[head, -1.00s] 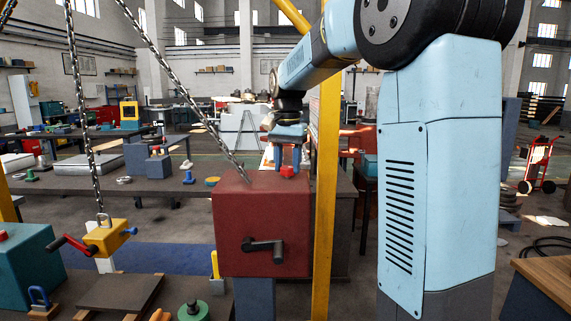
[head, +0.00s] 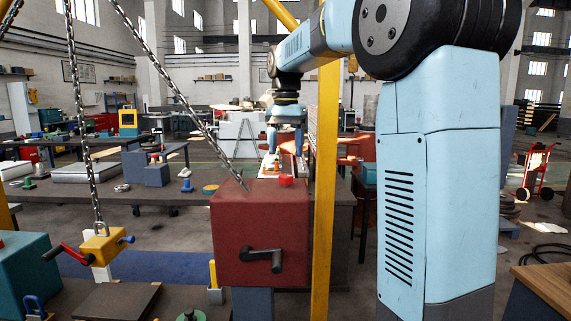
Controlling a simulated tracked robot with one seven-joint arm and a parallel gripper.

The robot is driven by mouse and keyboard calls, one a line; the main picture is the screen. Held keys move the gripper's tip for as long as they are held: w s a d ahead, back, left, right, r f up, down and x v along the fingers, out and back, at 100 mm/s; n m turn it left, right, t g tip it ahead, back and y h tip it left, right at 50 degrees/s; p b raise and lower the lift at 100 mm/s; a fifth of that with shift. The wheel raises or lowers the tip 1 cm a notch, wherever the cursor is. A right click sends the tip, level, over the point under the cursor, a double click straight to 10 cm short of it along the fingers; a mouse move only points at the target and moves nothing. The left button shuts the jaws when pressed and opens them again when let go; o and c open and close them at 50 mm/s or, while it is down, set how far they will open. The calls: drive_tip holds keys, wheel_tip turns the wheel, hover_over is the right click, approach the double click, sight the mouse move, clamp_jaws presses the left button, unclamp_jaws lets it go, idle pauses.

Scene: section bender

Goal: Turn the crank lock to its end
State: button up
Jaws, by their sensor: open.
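A dark red box (head: 232,223) stands on a grey-blue post in the middle of the head view. A black crank handle (head: 262,254) is on its front face, with its arm lying near level and its grip at the right end. A round red knob (head: 286,180) sits on the box top. My gripper (head: 286,148) points down above the knob. Its two fingers are apart with nothing between them, and a gap shows between the fingertips and the knob. I cannot tell from this view how far the gripper is in depth from the box.
A yellow post (head: 324,200) stands just right of the box. A chain (head: 180,95) slants down to the box top. Another chain hangs over a yellow block (head: 102,246) with a red-gripped crank (head: 68,252). A teal box (head: 22,272) is at lower left.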

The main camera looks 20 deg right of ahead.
sight(286, 175)
wheel_tip(286, 175, up, 6)
drive_tip(key=shift+r, duration=0.25)
idle(0.6)
wheel_tip(286, 175, down, 14)
drive_tip(key=n, duration=1)
drive_tip(key=shift+r, duration=0.1)
idle(0.4)
